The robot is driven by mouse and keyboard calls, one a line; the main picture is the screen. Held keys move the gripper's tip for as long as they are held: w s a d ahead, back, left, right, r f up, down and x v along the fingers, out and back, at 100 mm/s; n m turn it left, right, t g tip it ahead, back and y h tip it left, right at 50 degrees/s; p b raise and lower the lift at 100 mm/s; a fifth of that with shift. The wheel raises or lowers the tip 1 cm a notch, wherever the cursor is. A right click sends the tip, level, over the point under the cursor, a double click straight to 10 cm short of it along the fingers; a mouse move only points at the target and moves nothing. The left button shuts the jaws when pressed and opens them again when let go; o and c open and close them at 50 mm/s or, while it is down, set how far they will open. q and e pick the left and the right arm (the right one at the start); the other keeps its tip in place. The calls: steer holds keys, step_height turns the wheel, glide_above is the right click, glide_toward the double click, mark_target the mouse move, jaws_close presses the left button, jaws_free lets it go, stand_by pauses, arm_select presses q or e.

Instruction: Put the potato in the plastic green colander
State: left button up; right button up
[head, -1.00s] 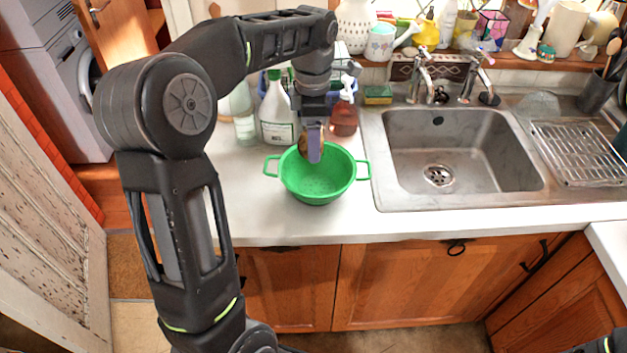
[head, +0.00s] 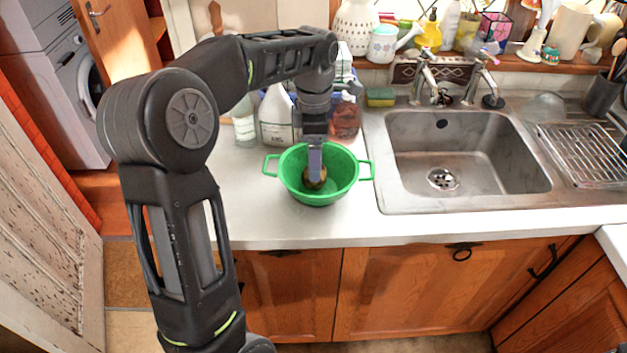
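The green plastic colander (head: 289,184) stands upright on the white counter, left of the sink, with a handle on each side. The brown potato (head: 309,183) is inside the colander's bowl, partly hidden behind a finger of my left gripper (head: 315,178). That gripper points down into the bowl, with its fingertips at the potato. The fingers line up in this view, so I cannot tell whether they grip it or stand apart. I cannot tell whether the potato touches the colander's bottom. My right gripper is not in view.
Bottles, including a white one (head: 275,117) and a reddish one (head: 345,120), stand close behind the colander. The steel sink (head: 470,150) with taps is to the right, with a wire rack (head: 580,150) beyond. Counter left of the colander (head: 232,190) is clear.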

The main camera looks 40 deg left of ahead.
arm_select(q)
steer(key=shift+o, duration=1.1)
steer(key=shift+r, duration=0.65)
step_height(320, 180, up, 7)
steer(key=p, duration=0.2)
steer(key=shift+f, duration=0.2)
steer(key=shift+f, duration=0.1)
